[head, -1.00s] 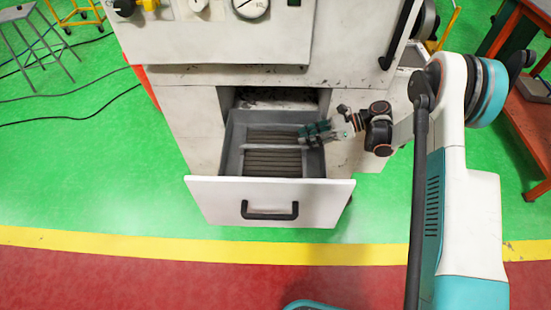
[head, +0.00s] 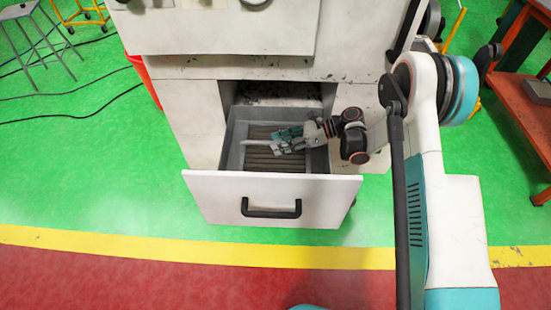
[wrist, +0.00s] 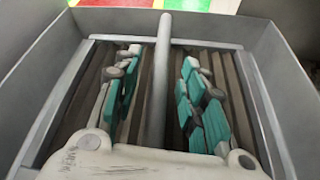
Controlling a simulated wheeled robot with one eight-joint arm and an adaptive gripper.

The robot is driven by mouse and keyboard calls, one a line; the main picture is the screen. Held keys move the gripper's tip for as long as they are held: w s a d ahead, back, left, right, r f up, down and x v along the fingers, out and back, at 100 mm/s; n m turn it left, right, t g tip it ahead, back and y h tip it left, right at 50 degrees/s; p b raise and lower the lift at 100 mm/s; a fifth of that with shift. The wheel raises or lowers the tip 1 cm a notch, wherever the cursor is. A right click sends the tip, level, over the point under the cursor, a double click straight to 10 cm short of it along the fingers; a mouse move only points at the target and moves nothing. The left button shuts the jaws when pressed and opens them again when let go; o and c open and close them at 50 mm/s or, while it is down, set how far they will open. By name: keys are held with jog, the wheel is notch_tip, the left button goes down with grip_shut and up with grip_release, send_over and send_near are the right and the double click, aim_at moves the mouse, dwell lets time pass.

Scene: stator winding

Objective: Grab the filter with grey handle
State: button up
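The filter (head: 268,161) lies in the open drawer, with dark ribbed slats and a grey bar handle (head: 258,143) across it. In the wrist view the filter (wrist: 85,92) fills the drawer floor, and the round grey handle (wrist: 163,65) runs up the middle. My gripper (head: 283,138) is inside the drawer, over the filter. In the wrist view my gripper (wrist: 161,62) is open, with one teal finger on each side of the handle. Gaps show between both fingers and the bar. My gripper's body hides the near end of the handle.
The drawer (head: 225,195) has grey walls close around the filter and a white front with a black pull. It belongs to a white machine cabinet (head: 200,110). A red workbench (head: 525,112) stands at the right.

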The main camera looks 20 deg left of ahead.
grip_shut()
jog(key=shift+r, duration=0.1)
